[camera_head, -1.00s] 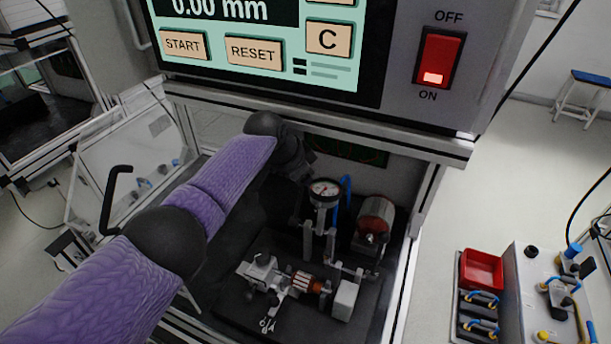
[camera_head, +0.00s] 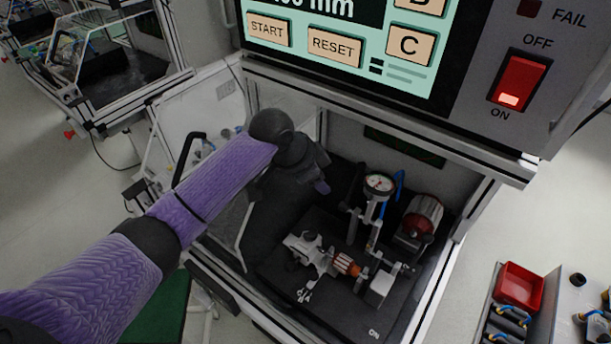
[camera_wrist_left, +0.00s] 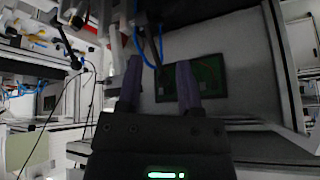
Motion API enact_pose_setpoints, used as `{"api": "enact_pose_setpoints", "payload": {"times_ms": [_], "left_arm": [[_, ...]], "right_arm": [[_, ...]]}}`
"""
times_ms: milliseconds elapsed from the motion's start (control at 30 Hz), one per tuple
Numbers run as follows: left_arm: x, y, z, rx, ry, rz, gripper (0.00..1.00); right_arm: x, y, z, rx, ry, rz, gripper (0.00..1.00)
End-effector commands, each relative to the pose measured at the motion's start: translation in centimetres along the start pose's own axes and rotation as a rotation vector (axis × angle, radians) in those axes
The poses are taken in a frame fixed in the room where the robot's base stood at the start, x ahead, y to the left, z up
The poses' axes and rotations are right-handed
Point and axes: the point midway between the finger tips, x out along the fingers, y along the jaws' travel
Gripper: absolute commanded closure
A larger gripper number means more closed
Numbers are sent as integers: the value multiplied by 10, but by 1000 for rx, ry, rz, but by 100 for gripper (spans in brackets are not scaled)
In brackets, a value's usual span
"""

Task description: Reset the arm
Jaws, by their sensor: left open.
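My left arm with its purple sleeve (camera_head: 225,180) reaches from the lower left into the open test bay under the display panel. My left gripper (camera_head: 321,186) is inside the bay, left of the dial gauge (camera_head: 379,184) and apart from it; its fingers are partly hidden behind the wrist. In the left wrist view, the gripper (camera_wrist_left: 158,86) has its two fingers spread with nothing between them. The test fixture (camera_head: 305,249) with a copper-wound part (camera_head: 346,264) sits on the dark bay floor below and right of the gripper. My right gripper is not in view.
The panel has START, RESET (camera_head: 334,46) and C buttons and a red switch (camera_head: 519,82). A red motor-like cylinder (camera_head: 422,217) stands right of the gauge. A green board (camera_wrist_left: 193,80) is on the back wall. A red bin (camera_head: 519,286) stands outside, lower right.

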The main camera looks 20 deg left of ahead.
Motion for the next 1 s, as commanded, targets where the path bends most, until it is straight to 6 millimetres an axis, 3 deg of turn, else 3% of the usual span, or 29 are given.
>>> {"api": "enact_pose_setpoints", "payload": {"times_ms": [200,733,833,900,1000], "left_arm": [[-13,5,23,1,1,0,54],[-12,12,27,-1,-1,5,54],[4,47,40,-33,-16,28,54],[13,84,58,-91,-31,33,54],[13,125,84,-212,-54,12,54]], "right_arm": [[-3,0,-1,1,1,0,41],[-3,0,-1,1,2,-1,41],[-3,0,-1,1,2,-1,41],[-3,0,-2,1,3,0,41],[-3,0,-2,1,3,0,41]]}}
